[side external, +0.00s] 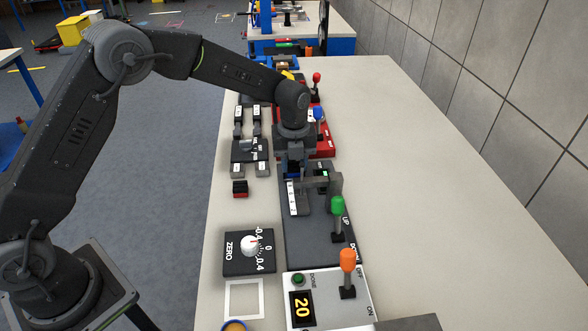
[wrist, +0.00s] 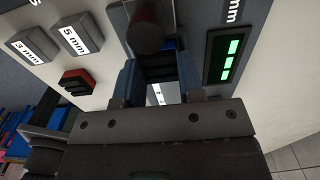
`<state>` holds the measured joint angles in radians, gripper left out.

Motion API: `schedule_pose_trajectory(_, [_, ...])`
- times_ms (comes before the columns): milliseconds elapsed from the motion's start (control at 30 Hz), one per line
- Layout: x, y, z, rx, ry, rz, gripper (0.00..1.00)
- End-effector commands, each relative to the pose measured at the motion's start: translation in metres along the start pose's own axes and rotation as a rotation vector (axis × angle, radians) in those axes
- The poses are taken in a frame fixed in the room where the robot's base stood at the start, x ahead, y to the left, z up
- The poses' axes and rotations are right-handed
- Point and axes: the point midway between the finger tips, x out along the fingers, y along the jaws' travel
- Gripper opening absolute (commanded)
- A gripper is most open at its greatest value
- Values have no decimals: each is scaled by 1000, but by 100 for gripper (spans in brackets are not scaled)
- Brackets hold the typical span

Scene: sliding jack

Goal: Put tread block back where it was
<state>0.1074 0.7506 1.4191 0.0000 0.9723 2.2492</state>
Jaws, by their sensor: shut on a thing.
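My gripper (wrist: 160,88) has blue fingers and points down at the grey jack fixture (side external: 316,244). In the side external view my gripper (side external: 293,176) is just above the white scale strip (side external: 293,198). It is shut on a dark block (wrist: 160,68), mostly hidden between the fingers. I cannot tell for sure that this is the tread block. A dark round post (wrist: 145,26) stands close beyond the fingers. A small red and black ridged block (side external: 240,188) lies on the table left of the fixture; it also shows in the wrist view (wrist: 77,81).
Blocks marked in mm (wrist: 82,38) lie left of my gripper. A display with green bars (wrist: 230,55) is at its right. A green-knobbed lever (side external: 338,206), a ZERO dial (side external: 249,252) and an orange-knobbed lever box (side external: 347,268) stand nearer the camera. The table's right side is clear.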

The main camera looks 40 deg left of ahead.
Motion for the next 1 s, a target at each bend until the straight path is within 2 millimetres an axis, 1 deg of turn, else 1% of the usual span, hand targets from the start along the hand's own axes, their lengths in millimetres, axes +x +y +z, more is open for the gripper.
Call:
schedule_pose_trajectory(800, [-45, 0, 0, 0, -1, -1, 2])
schedule_pose_trajectory(1000, [-50, 0, 0, 0, -1, -1, 2])
